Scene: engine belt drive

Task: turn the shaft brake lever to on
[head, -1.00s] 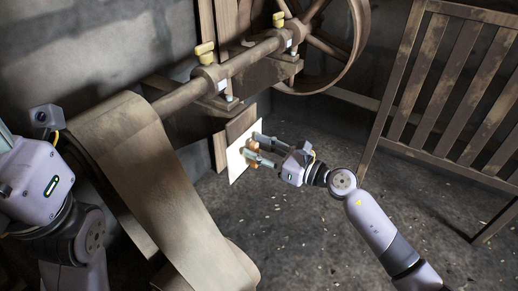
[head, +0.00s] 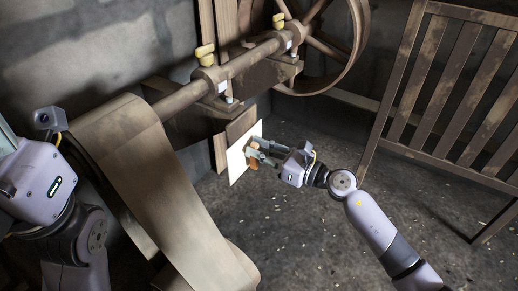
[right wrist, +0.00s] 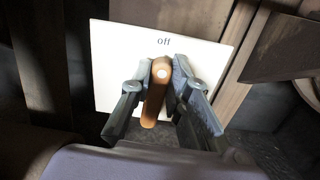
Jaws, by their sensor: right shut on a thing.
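The shaft brake lever is an orange-brown handle (right wrist: 155,95) in front of a white plate (right wrist: 118,60) marked "off" at its top. In the right wrist view the lever stands nearly upright, its pale-dotted end just under the word. My right gripper (right wrist: 160,85) is shut on the lever, one finger on each side. In the head view the right gripper (head: 254,155) is at the plate (head: 240,155) and partly hides the lever (head: 254,163). My left arm (head: 38,180) is at the left edge; its gripper's fingers are not in view.
A wide belt (head: 165,170) slopes to the floor left of the plate. A shaft (head: 240,62) with yellow-capped fittings and a large wheel (head: 358,40) are above. A slatted wooden barrier (head: 440,90) stands at right. The floor (head: 300,240) between is free.

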